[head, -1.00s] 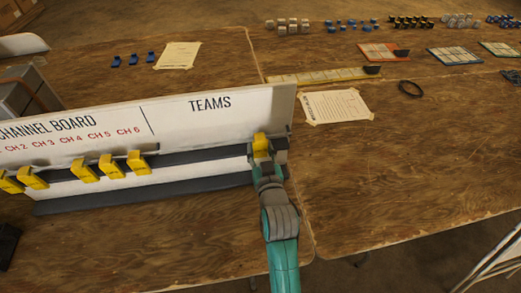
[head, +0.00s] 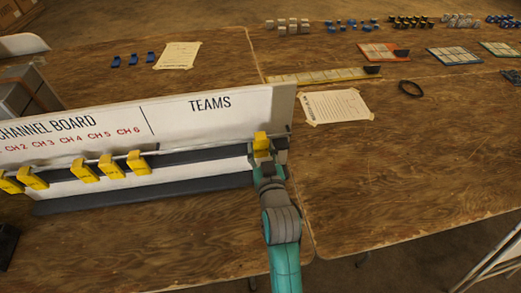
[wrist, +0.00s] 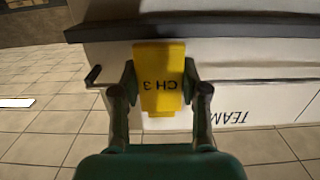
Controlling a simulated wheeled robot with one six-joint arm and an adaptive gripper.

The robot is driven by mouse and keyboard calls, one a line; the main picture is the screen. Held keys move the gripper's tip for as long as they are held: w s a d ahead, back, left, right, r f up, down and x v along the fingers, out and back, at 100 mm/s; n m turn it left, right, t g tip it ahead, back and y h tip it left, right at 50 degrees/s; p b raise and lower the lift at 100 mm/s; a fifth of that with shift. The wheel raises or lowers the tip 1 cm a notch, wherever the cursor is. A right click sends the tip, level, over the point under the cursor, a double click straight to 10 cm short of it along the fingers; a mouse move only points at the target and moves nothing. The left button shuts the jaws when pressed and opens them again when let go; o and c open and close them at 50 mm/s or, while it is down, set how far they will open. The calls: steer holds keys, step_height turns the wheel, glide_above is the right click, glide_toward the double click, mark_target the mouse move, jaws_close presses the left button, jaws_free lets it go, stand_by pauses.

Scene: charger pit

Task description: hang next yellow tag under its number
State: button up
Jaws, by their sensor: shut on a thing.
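My gripper (head: 265,160) is shut on a yellow tag (head: 262,144) at the right end of the channel board (head: 222,128), below "TEAMS". In the wrist view, the held tag (wrist: 159,78) reads "CH 3" upside down between both fingers (wrist: 158,85). It is near the rail; I cannot tell whether it touches it. The thin rail (head: 200,147) runs along the board's front. Several yellow tags (head: 112,167) hang on it at left, under the red CH numbers. A gap shows among them, roughly below CH 3. The board's far left is out of view.
The rail's bent end (wrist: 93,75) shows in the wrist view. A taped paper (head: 336,106) and a black ring (head: 410,89) lie on the wooden table to the right. Blue clips (head: 133,59) lie behind the board. The table right of my arm is mostly clear.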

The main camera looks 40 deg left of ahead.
steer(key=v, duration=0.9)
steer(key=shift+f, duration=0.55)
